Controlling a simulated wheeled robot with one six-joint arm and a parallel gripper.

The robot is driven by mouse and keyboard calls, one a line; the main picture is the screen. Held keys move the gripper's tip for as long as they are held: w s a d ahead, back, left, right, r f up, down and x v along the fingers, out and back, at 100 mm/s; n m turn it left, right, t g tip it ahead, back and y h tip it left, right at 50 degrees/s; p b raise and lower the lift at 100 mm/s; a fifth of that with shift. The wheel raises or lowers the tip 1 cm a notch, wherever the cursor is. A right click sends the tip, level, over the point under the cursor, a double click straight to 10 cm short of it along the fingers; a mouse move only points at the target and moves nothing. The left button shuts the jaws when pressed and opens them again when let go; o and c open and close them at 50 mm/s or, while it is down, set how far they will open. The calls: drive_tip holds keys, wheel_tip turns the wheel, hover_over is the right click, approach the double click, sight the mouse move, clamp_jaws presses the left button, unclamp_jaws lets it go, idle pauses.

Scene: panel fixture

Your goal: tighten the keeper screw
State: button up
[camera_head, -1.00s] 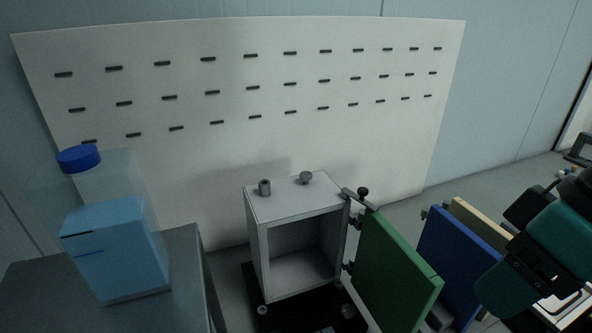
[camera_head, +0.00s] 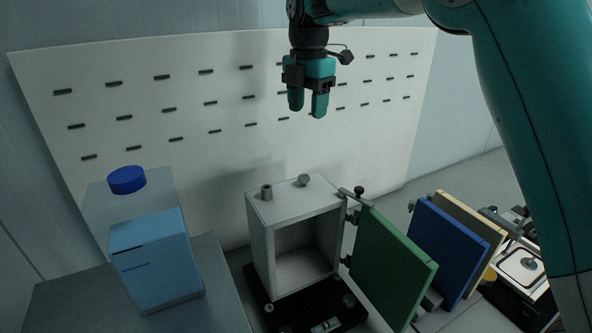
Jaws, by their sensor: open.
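My gripper (camera_head: 308,107) is open and empty. It points down in the air above the panel fixture, a white box (camera_head: 259,252) with an open front. Two small grey knobs stand on the box top, a taller one (camera_head: 266,192) at the left and a round one (camera_head: 304,180) further right. A small arm with a dark knob (camera_head: 359,190) sits at the box's top right corner, above the hinge side of a green door panel (camera_head: 390,268) that stands swung open. I cannot tell which of these parts is the keeper screw.
A blue panel (camera_head: 447,247) and a beige panel (camera_head: 483,233) stand right of the green door. A light blue box (camera_head: 155,262) and a clear container with a blue cap (camera_head: 127,180) stand on a grey cabinet at the left. A slotted white board (camera_head: 215,140) stands behind.

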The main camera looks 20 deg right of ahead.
sight(305, 176)
drive_tip(key=f+p, duration=0.1)
drive_tip(key=f, duration=0.4)
drive_tip(key=f+p, duration=0.1)
drive_tip(key=f, duration=0.4)
drive_tip(key=f+p, duration=0.1)
drive_tip(key=f, duration=0.5)
drive_tip(key=shift+s+a, duration=0.1)
drive_tip(key=shift+a, duration=0.2)
drive_tip(key=c, duration=0.9)
drive_tip(key=shift+d, duration=0.15)
